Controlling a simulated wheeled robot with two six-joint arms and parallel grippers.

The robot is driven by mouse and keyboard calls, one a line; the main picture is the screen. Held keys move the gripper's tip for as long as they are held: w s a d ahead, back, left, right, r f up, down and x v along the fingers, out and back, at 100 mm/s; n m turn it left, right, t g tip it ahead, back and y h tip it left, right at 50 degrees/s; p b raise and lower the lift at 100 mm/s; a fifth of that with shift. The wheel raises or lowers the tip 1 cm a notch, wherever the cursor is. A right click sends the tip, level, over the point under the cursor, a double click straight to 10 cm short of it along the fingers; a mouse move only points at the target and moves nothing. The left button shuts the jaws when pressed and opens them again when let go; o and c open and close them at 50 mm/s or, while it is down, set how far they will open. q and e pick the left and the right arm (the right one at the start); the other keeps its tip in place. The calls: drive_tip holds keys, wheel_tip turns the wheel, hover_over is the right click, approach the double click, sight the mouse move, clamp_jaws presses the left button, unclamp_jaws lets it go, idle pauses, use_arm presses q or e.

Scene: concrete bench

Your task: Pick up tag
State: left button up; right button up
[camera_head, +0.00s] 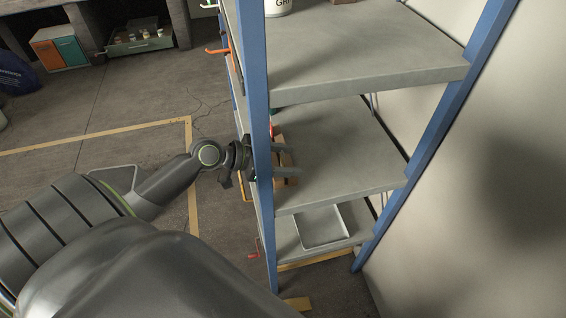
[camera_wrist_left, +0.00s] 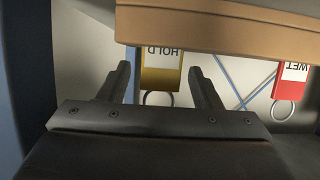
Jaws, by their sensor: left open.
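In the left wrist view, a yellow tag (camera_wrist_left: 162,72) reading HOLD upside down hangs with a metal ring, its upper part against a wooden bar (camera_wrist_left: 215,28). A red tag (camera_wrist_left: 293,72) reading WET, with its own ring, is to its right. My left gripper (camera_wrist_left: 160,74) is open, its two dark fingers on either side of the yellow tag; I cannot tell whether they touch it. In the head view, my left gripper (camera_head: 288,160) reaches past the blue post at the middle shelf, by the wooden piece (camera_head: 287,139). The tags are not clear there. My right gripper is not in view.
A blue-framed rack with grey shelves (camera_head: 345,160) stands close ahead; its front post (camera_head: 257,110) crosses my left wrist. A grey tray (camera_head: 322,226) lies on the lower shelf. The middle shelf is bare to the right. A wall (camera_head: 480,200) is at the right.

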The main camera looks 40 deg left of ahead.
use_arm(q)
drive_tip(key=shift+w+d+f, duration=0.2)
drive_tip(key=shift+w+d, duration=0.1)
drive_tip(key=shift+w, duration=0.05)
drive_tip(key=c, duration=1)
drive_tip(key=shift+r, duration=0.1)
drive_tip(key=shift+c, duration=0.2)
